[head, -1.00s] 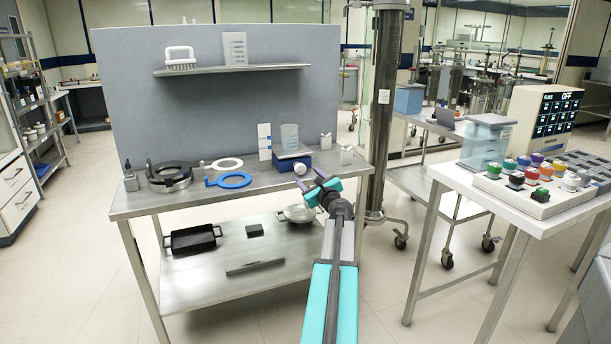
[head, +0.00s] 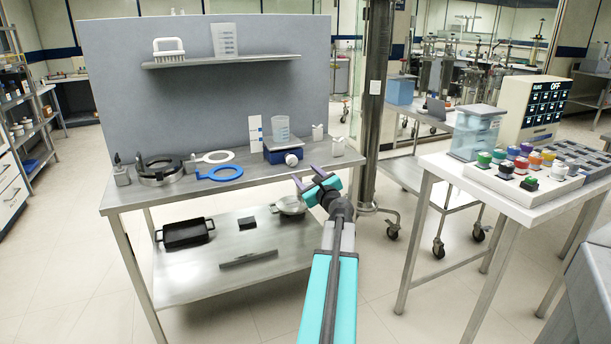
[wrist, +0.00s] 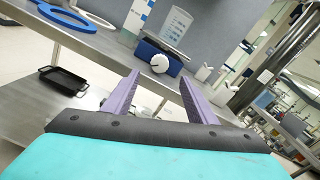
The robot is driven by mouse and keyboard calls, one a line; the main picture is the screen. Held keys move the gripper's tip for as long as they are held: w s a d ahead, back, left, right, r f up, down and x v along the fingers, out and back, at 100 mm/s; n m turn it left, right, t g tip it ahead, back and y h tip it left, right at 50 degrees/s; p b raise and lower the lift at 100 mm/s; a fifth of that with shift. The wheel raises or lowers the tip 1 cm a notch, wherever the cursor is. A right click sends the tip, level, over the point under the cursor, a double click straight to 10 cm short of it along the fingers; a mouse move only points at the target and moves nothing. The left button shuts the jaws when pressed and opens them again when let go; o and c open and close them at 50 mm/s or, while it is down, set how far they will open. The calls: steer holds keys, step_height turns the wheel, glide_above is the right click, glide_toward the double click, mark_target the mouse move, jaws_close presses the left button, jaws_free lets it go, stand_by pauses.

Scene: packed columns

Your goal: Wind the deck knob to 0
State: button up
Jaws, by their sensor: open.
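The deck knob appears to be the round white knob (head: 291,160) on the front of a small blue device (head: 272,156) on the steel table. The knob (wrist: 160,63) faces me in the wrist view, beyond and between my fingertips. Its mark and setting are too small to read. A clear beaker (head: 280,130) stands on the device's top plate. My gripper (head: 307,182) is open and empty, in front of the table edge and apart from the knob. In the wrist view its two purple fingers (wrist: 160,82) spread to either side below the knob.
A blue ring (head: 219,173), a white ring (head: 214,157) and a dark round stand (head: 160,170) lie left of the device. A shelf (head: 220,61) hangs above. A button panel (head: 525,172) stands on the right table.

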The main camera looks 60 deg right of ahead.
mark_target(293, 161)
steer(key=m+p, duration=0.3)
steer(key=p, duration=0.3)
steer(key=m+p, duration=0.3)
steer(key=p, duration=0.4)
steer(key=shift+w+d+f+p, duration=0.1)
steer(key=shift+d+f+p, duration=0.05)
steer(key=shift+p, duration=0.15)
stand_by(0.3)
steer(key=shift+p+x, duration=1.45)
steer(key=shift+x, duration=5.45)
steer(key=shift+f, duration=0.1)
steer(key=c, duration=1.1)
